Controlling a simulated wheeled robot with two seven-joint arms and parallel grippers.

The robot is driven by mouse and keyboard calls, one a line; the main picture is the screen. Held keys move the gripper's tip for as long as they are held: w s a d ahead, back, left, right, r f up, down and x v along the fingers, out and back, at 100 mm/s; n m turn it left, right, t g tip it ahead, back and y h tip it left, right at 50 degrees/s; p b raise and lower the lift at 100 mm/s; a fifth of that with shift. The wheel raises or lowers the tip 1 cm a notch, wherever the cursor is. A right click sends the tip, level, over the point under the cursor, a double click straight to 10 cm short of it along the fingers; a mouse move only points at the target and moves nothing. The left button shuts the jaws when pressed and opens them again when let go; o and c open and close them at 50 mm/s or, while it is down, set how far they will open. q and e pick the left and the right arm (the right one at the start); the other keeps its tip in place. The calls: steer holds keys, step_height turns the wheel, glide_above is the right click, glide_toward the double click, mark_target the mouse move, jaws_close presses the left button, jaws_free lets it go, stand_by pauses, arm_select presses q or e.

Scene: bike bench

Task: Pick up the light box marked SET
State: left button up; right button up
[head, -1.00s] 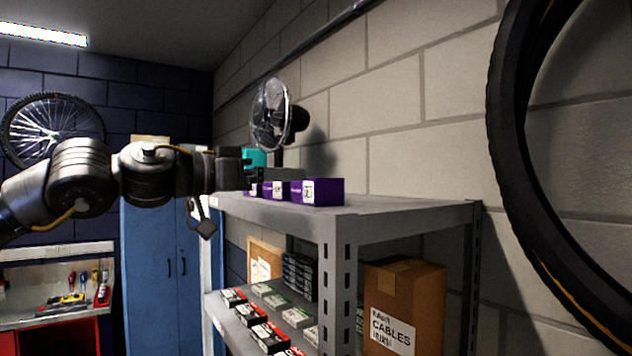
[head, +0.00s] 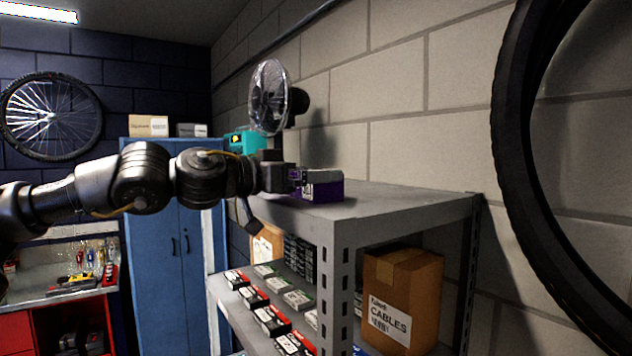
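A purple box (head: 330,191) with a pale label sits near the front edge of the grey shelf's top (head: 390,201). The label's marking is too small to read for certain. My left arm reaches in from the left, and its gripper (head: 297,180) is at the box's left side, level with it. The gripper covers part of the box and hides the other purple boxes behind. Whether its fingers are open or shut, or touch the box, cannot be told. My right gripper is not in view.
A fan (head: 270,97) and a teal case (head: 243,141) stand farther back. A lower shelf holds small boxes and a CABLES carton (head: 402,300). A tire (head: 510,150) hangs on the right wall. The shelf top right of the purple box is clear.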

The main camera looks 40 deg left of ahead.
arm_select(q)
steer(key=shift+s, duration=0.1)
steer(key=shift+c, duration=1.3)
steer(key=c, duration=0.7)
steer(key=shift+o, duration=0.2)
steer(key=shift+a+r+b, duration=0.1)
steer(key=shift+r+b, duration=0.4)
steer(key=shift+b, duration=0.15)
steer(key=s+a+r+b, duration=0.6)
steer(key=s+a+r, duration=0.2)
steer(key=s+r, duration=0.3)
steer(key=shift+s+r, duration=0.15)
steer(key=shift+r, duration=0.35)
